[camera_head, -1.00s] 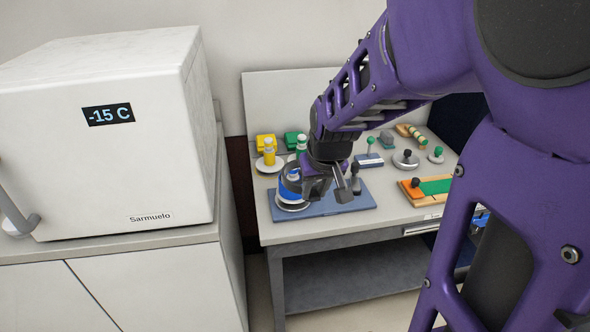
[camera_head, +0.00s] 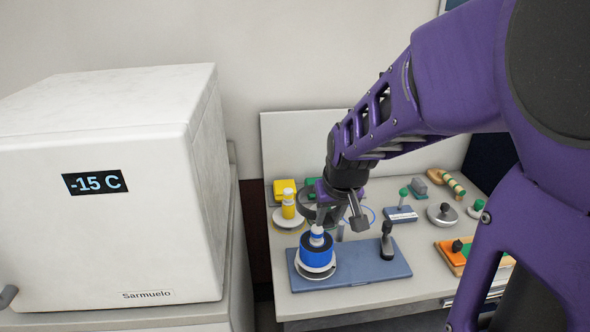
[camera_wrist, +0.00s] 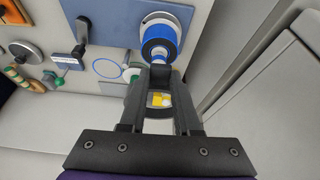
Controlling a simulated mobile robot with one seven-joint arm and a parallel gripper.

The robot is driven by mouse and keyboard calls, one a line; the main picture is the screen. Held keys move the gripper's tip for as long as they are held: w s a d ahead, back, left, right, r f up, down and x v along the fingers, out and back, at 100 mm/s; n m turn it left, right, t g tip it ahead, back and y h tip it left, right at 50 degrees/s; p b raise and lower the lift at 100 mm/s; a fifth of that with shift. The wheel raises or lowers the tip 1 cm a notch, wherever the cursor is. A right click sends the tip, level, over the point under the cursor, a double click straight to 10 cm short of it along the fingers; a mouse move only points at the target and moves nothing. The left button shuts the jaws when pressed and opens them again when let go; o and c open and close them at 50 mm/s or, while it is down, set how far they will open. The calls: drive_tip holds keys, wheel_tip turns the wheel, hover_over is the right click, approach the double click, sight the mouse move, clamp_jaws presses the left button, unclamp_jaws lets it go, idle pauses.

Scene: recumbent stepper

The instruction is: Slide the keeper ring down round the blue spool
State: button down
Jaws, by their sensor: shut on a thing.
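The blue spool (camera_head: 316,251) stands upright on a white round base on the blue board, with a white and blue post on top. It also shows in the wrist view (camera_wrist: 159,40), beyond my fingertips. My gripper (camera_head: 326,213) is shut on a dark ring (camera_head: 304,210), which looks like the keeper ring. In the head view the ring is above and slightly behind the spool's top. In the wrist view it lies to the near side of the spool, not around it. My fingers hide part of the ring.
The blue board (camera_head: 375,268) also carries a black-knobbed post (camera_head: 387,240). A yellow spool (camera_head: 289,207) stands behind, near a yellow block (camera_head: 285,188). Several knobbed pieces lie to the right. A white freezer cabinet (camera_head: 110,200) stands at left.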

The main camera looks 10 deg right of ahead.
drive_tip(key=shift+s+f, duration=0.1)
wheel_tip(320, 180, down, 6)
drive_tip(key=b, duration=0.5)
idle(0.4)
drive_tip(key=shift+f+b, duration=1.7)
drive_tip(key=shift+b, duration=0.1)
idle(2.3)
idle(0.4)
drive_tip(key=c, duration=0.5)
unclamp_jaws()
drive_tip(key=shift+c, duration=0.2)
drive_tip(key=shift+o, duration=0.2)
drive_tip(key=shift+o, duration=1.4)
